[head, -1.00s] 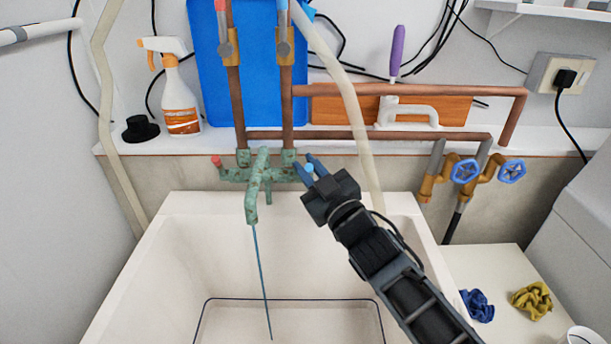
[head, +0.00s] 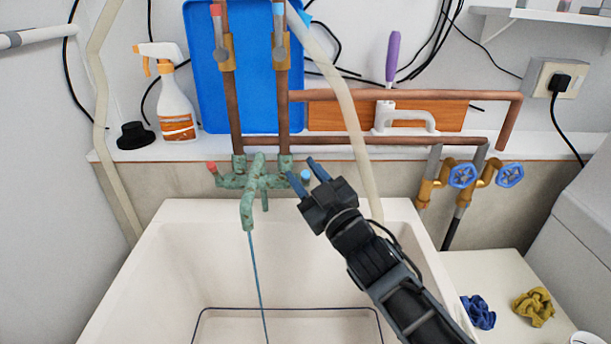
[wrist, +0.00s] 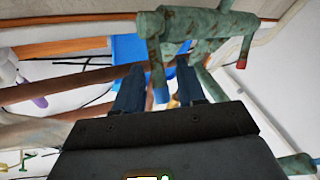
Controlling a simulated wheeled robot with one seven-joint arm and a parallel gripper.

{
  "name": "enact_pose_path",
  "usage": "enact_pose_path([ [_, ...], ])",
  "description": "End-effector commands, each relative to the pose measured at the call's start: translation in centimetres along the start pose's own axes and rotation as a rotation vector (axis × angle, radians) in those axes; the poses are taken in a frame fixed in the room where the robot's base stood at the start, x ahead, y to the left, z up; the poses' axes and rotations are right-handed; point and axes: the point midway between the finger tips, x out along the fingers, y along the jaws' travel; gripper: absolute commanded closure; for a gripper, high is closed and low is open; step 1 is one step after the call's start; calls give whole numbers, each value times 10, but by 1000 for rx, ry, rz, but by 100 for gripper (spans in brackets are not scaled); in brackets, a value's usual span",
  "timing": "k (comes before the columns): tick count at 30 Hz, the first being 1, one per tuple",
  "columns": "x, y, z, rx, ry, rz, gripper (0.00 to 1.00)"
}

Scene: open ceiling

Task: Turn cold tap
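The tap (head: 257,180) is green and corroded, mounted on the wall above the sink. Its cold handle has a blue end (head: 305,175) on the right, and its hot handle has a red end (head: 212,166) on the left. A thin stream (head: 256,270) falls from the spout. My gripper (head: 306,174) is open at the cold handle, with its two blue fingers on either side of the blue end. In the wrist view the blue end (wrist: 161,95) shows between the fingers, with gaps on both sides. The red end (wrist: 241,63) is off to the right there.
The white sink (head: 160,250) lies below the tap. Copper pipes (head: 285,110) rise behind it, and a pale hose (head: 352,120) hangs close to the right of my gripper. Two blue valve wheels (head: 462,175) are farther right. A spray bottle (head: 176,105) stands on the ledge.

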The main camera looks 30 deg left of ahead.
Motion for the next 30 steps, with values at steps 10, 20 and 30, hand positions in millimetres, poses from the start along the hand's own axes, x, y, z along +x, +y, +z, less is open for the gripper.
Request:
enact_pose_path([
  [10,-39,4,-3,0,-3,3,60],
  [20,-74,1,-1,2,-2,2,60],
  [30,-78,0,0,0,0,0,60],
])
